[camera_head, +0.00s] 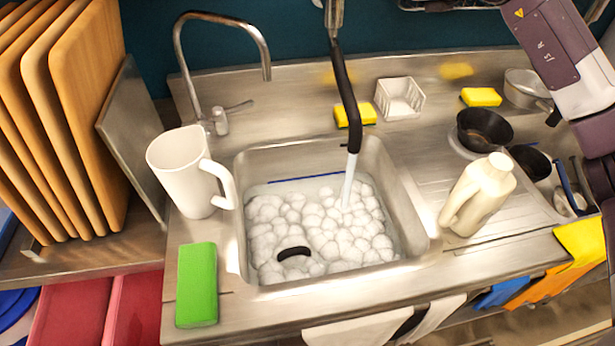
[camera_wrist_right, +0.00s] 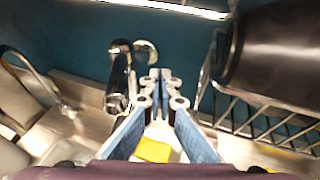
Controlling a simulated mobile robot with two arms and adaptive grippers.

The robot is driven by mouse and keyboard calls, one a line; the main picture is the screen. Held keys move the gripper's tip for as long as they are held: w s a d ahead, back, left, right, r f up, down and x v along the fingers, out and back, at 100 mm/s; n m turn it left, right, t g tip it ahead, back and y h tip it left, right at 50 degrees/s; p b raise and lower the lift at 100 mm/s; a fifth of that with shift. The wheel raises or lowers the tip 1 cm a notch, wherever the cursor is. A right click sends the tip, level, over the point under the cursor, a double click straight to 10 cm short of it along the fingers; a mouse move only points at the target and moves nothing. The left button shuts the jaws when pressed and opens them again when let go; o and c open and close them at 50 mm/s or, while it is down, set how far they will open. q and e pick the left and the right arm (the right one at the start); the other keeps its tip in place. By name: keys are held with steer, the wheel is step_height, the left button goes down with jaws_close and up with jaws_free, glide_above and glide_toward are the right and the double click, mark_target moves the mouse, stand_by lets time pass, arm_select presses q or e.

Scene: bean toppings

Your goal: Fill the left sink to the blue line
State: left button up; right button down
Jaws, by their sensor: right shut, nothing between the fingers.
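The sink (camera_head: 415,215) is full of white foam bubbles (camera_head: 320,235). The blue line (camera_head: 305,178) shows on its back wall, at or just above the foam edge; the water level under the foam is hidden. A dark curved piece (camera_head: 293,252) pokes out of the foam. A black spray hose (camera_head: 345,95) hangs over the sink, and a stream of water (camera_head: 347,182) runs from its end into the foam. My right gripper (camera_wrist_right: 160,78) is shut and empty in the right wrist view, close to a metal tap fitting (camera_wrist_right: 120,85). My left gripper is not in view.
A curved tap (camera_head: 265,60) stands behind the sink. A white jug (camera_head: 180,170) and green sponge (camera_head: 197,285) stand left. A cream bottle (camera_head: 482,190), dark bowls (camera_head: 485,128) and yellow sponges (camera_head: 480,97) are right. Wooden boards (camera_head: 85,110) fill the far left. A rack (camera_wrist_right: 270,125) flanks my right gripper.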

steer(key=s+a+b, duration=0.3)
steer(key=a+b, duration=0.1)
steer(key=a, duration=0.3)
steer(key=shift+s+a, duration=0.3)
steer(key=shift+a, duration=0.1)
steer(key=b+v, duration=0.3)
steer(key=v, duration=0.3)
steer(key=shift+s+d, duration=0.15)
steer(key=shift+d, duration=0.2)
stand_by(0.4)
